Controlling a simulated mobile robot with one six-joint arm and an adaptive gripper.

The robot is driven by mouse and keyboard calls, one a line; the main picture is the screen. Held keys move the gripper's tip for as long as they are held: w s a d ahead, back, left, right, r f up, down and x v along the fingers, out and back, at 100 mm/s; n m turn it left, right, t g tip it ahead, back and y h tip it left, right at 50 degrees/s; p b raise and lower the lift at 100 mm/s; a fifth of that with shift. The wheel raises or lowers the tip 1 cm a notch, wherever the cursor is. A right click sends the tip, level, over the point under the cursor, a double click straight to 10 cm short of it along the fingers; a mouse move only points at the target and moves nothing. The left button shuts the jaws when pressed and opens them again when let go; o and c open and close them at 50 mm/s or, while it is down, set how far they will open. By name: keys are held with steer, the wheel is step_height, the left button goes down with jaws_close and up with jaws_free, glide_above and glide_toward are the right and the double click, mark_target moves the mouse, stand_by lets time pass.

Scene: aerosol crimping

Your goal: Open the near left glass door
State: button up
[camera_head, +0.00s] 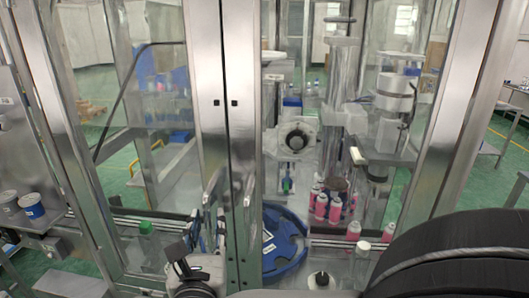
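The near left glass door (150,125) is a clear pane in a metal frame. Its right upright (207,100) stands right beside the upright of the neighbouring right door (243,100), with only a thin dark line between them, so it looks shut. A bent metal handle (213,188) sits on the left door's upright, and a similar handle (248,190) is on the right one. My gripper (177,256) is at the bottom, below and left of the left handle, and appears apart from it. Its fingers are dark and small, and their opening is unclear.
Behind the glass are a blue round turntable (285,245), several pink bottles (335,208) and crimping machinery (295,140). Blue-and-white cans (32,207) stand on a side shelf at the left. A large dark part of my own body covers the bottom right.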

steer(key=shift+w, duration=0.45)
steer(key=shift+s, duration=0.1)
steer(key=shift+c, duration=0.5)
jaws_close()
